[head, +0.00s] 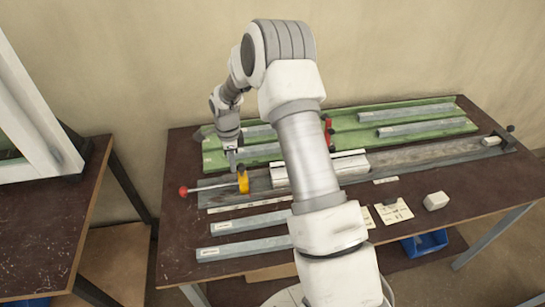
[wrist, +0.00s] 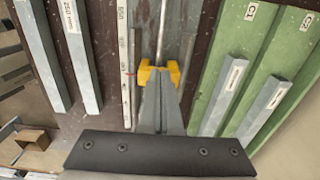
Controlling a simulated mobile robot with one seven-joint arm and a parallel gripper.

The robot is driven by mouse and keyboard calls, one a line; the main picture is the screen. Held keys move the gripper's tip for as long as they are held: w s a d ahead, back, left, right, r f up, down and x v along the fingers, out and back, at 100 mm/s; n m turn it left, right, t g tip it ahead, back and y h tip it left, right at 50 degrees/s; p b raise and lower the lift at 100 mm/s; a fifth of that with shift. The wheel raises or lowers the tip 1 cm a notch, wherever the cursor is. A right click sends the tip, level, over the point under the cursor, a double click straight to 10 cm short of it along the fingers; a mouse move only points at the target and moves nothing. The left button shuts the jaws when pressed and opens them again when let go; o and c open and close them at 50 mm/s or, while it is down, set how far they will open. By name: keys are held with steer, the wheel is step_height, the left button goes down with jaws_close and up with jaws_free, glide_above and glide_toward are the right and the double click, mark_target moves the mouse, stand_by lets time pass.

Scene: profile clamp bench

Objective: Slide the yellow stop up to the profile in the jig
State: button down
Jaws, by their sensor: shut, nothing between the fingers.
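The yellow stop (head: 243,181) sits on the left part of the long grey jig (head: 430,155), on a rod with a red knob (head: 183,191) at its left end. My gripper (head: 232,166) is low over the jig, just left of and close to the stop. In the wrist view the shut, empty fingers (wrist: 172,82) overlap the middle of the stop (wrist: 145,74); I cannot tell whether they touch it. Pale pieces (head: 350,164) show in the jig to the right of the stop. My arm hides the jig's middle, so I cannot make out the profile clearly.
A green rack (head: 345,138) with several grey profiles lies behind the jig. Two labelled profiles (head: 250,222) (head: 240,249) lie in front. A white block (head: 436,200) and cards (head: 394,212) lie front right. A scale strip (wrist: 131,50) runs beside the jig.

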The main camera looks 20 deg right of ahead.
steer(key=s+d, duration=0.1)
steer(key=d, duration=0.7)
steer(key=shift+s+d+b, duration=0.25)
steer(key=shift+s+b, duration=0.05)
steer(key=shift+b, duration=0.05)
steer(key=shift+a, duration=0.2)
step_height(320, 180, up, 7)
steer(key=a+p, duration=0.1)
steer(key=p, duration=0.2)
steer(key=shift+w+a, duration=0.15)
stand_by(0.6)
